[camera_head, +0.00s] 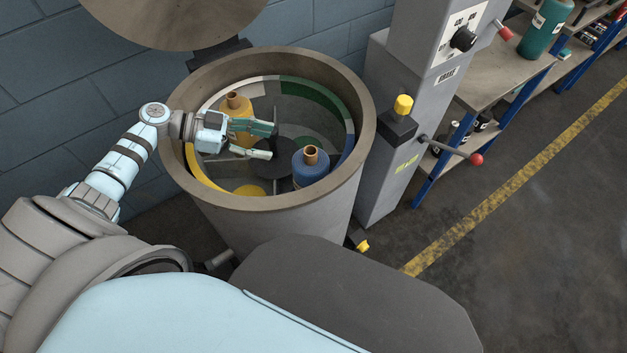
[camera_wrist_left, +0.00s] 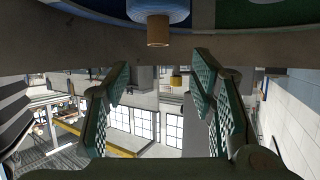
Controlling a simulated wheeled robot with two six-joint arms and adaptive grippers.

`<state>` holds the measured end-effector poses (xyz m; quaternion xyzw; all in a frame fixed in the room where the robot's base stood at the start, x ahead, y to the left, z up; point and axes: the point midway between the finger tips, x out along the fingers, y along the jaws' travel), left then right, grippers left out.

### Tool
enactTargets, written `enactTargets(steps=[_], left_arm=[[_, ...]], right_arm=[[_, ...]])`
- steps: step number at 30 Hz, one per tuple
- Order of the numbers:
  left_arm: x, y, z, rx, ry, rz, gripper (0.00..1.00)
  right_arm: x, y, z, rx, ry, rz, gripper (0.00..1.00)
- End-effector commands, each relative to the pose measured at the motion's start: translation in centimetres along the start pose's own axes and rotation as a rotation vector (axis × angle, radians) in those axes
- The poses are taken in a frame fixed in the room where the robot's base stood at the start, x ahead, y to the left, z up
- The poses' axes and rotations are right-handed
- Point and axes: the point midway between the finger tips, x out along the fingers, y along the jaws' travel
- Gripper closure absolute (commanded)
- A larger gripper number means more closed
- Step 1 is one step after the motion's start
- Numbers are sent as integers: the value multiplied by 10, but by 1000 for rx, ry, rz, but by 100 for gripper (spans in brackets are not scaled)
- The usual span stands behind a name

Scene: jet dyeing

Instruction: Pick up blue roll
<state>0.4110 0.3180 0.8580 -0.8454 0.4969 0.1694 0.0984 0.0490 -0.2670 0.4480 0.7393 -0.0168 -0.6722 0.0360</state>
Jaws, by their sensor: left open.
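The blue roll (camera_head: 311,172) stands upright inside the round drum, in its right part, with its brown core end facing up. In the left wrist view the blue roll (camera_wrist_left: 158,12) shows at the top centre, partly cut off by the frame, with its brown core pointing down in the picture. My left gripper (camera_head: 273,142) reaches into the drum from the left. It is open and empty, with its two fingers pointing at the blue roll and a gap before it. In the left wrist view its green-padded fingers (camera_wrist_left: 162,70) are spread apart. My right gripper is not in view.
The drum's thick rim (camera_head: 366,120) surrounds the roll and my gripper. A yellow roll (camera_head: 240,128) stands in the drum behind my gripper. The raised lid (camera_head: 170,15) is above. A grey control column (camera_head: 400,150) with red-knobbed levers stands close at the right.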

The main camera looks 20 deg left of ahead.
Motion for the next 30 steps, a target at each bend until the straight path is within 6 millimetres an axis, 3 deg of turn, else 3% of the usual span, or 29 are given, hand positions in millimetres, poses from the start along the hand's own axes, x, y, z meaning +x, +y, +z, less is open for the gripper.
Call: enactTargets(steps=[6,18,25,30], left_arm=[[57,0,-3,2,7,0,49],[121,2,3,1,6,-2,49],[124,2,2,2,3,-3,49],[124,2,2,2,3,-3,77]], right_arm=[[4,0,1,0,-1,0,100],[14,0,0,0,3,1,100],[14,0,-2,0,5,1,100],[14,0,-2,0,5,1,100]])
